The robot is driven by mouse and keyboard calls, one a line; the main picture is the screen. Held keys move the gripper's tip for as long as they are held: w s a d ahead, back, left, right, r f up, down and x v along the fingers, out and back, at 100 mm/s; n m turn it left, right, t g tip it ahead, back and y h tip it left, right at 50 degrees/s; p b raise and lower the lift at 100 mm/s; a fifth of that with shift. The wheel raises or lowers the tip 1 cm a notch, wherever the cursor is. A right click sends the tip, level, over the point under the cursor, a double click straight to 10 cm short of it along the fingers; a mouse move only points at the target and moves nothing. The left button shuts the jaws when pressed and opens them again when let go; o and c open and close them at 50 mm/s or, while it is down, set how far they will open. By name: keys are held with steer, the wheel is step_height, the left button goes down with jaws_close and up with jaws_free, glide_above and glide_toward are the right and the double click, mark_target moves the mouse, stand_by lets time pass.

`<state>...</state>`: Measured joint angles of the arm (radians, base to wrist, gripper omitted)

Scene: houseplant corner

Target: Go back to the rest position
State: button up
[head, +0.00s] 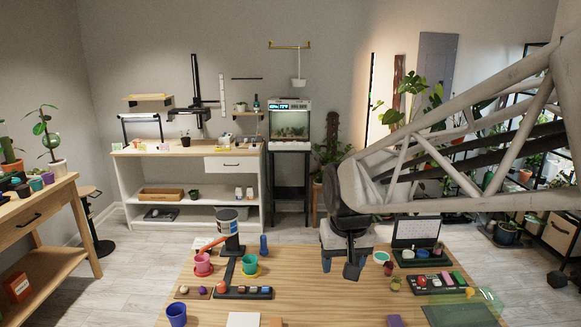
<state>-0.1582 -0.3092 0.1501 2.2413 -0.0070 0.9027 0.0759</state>
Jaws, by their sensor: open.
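My arm reaches in from the right side of the head view, its pale truss link crossing the upper right. My gripper (340,265) hangs at the arm's end, pointing down over the back middle part of the wooden table (300,290). Its dark fingers look apart, with nothing seen between them. Its exact height above the table is hard to tell.
Pink pot (203,265), green pot (249,265) and blue pot (176,314) stand at the table's left. Dark trays (437,284) with small items lie at the right, near a laptop-like panel (416,231). A white workbench (130,185) stands behind. The table's middle is mostly clear.

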steer(key=s+d, duration=0.4)
steer(key=s, duration=0.5)
steer(key=s+d+f+m, duration=0.1)
steer(key=s+d, duration=0.3)
steer(key=s, duration=0.5)
steer(key=shift+s+t, duration=0.35)
steer(key=shift+t, duration=0.05)
